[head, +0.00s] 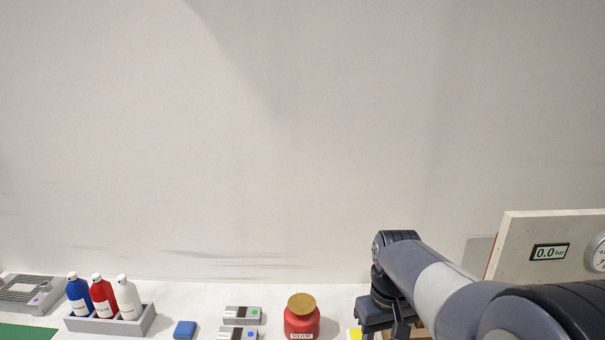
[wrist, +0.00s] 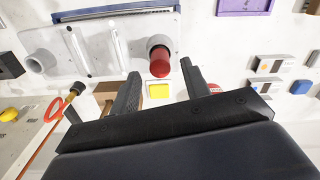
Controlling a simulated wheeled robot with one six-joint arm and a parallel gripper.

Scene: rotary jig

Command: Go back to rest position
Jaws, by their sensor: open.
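My gripper (wrist: 163,93) is open in the wrist view, its two dark fingers spread apart with nothing between them that I can see being held. The fingertips are cut off by the bottom edge of the head view.
A red solvent jar (head: 301,318) stands left of my wrist. A panel with a 0.0 bar display (head: 550,252) stands at the right. A grey rack (head: 137,325) holds three bottles at the left. A grey plate (wrist: 95,50) lies ahead in the wrist view.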

